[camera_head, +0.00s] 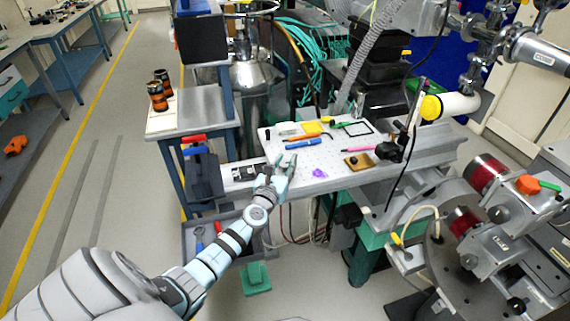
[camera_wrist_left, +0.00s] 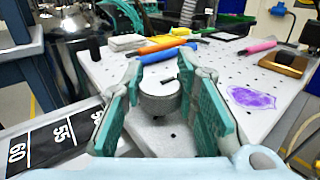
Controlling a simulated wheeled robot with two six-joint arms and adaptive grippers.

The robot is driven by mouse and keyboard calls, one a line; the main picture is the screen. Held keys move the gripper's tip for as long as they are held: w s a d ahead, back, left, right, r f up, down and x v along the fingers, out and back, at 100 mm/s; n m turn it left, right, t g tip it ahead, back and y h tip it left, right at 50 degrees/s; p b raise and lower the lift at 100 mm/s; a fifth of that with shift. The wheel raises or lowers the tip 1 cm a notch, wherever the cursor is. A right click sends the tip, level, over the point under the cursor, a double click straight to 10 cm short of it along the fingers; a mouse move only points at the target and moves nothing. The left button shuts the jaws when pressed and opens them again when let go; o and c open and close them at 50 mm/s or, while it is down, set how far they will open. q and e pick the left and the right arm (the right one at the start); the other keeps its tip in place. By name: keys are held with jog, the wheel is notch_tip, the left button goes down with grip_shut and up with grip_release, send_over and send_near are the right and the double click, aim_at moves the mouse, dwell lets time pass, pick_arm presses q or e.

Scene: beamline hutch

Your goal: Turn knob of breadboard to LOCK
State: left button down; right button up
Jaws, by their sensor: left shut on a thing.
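The breadboard (camera_head: 335,163) is a white plate with rows of holes in the middle of the head view, and it fills much of the left wrist view (camera_wrist_left: 255,75). The knob (camera_wrist_left: 160,98) is a short grey cylinder with a dark mark on top, at the board's near edge. My left gripper (camera_head: 284,165) is at the board's near left corner. In the left wrist view its green-padded fingers (camera_wrist_left: 169,84) stand on either side of the knob, shut on it. In the head view the gripper hides the knob. No LOCK lettering is legible. My right gripper is not in view.
A black scale plate with white numbers (camera_wrist_left: 55,142) lies left of the knob. On the board are a blue tool (camera_head: 303,144), a pink pen (camera_head: 358,150), a purple patch (camera_head: 320,173) and a brown block (camera_head: 359,161). Two dark-and-orange cans (camera_head: 158,97) stand at left.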

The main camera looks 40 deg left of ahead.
pick_arm(q)
jog(key=c, duration=1.2)
grip_release()
jog(key=shift+c, duration=0.2)
jog(key=v, duration=1.2)
jog(key=shift+d, duration=0.1)
